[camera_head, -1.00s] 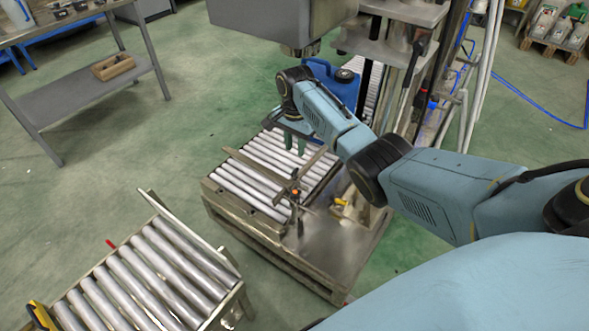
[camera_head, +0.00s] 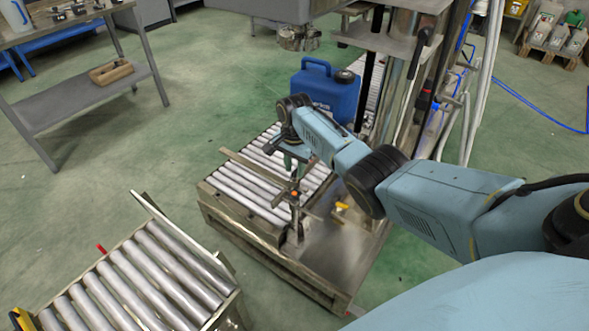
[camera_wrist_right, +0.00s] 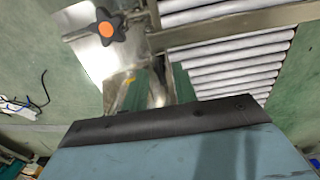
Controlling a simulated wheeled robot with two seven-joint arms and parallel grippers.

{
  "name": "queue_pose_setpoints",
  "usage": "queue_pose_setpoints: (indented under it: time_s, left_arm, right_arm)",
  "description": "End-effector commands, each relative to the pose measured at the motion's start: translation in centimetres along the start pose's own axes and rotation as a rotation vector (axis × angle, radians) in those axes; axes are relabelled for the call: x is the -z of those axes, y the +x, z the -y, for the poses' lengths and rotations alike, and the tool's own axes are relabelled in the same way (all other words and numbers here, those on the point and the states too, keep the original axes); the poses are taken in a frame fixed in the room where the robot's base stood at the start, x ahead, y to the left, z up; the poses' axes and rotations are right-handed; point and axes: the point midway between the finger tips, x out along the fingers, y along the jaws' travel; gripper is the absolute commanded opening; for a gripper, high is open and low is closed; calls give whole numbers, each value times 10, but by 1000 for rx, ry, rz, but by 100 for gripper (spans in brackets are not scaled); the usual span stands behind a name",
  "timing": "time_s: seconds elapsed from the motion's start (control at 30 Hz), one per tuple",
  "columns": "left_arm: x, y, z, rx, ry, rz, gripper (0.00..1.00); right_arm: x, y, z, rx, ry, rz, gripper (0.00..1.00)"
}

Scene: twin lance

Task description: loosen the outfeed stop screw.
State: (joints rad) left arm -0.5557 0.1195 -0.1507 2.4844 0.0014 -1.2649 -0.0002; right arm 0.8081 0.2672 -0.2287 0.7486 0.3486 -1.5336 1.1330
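The outfeed stop screw appears to be the black star knob with an orange centre (camera_wrist_right: 107,28), at the upper left of the right wrist view. In the head view its orange centre (camera_head: 294,194) shows at the stop bar on the outfeed rollers. My right gripper (camera_head: 294,164) hangs above the rollers, just behind and above the knob. In the wrist view its two green fingers (camera_wrist_right: 160,86) stand apart with nothing seen between them. The knob lies beyond and left of the fingertips, apart from them. My left gripper is out of view.
A blue canister (camera_head: 326,94) stands behind my right wrist. A metal stop bar (camera_head: 257,173) crosses the rollers. The machine head (camera_head: 298,38) hangs above. A separate roller conveyor (camera_head: 140,278) stands front left, with open floor between it and the bench (camera_head: 90,98).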

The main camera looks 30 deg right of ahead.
Motion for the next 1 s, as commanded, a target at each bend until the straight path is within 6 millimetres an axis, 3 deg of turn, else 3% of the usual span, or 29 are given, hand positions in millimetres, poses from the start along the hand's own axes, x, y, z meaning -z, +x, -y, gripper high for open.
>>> queue_pose_setpoints:
  time_s: [0.4, 0.6, 1.0]
  left_arm:
    - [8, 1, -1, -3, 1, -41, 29]
    - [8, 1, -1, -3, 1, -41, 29]
    - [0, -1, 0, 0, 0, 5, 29]
  right_arm:
    - [0, 2, 0, 0, 0, 0, 27]
    - [0, 2, 0, 0, 0, 0, 1]
    - [0, 2, 0, -1, -25, 1, 0]
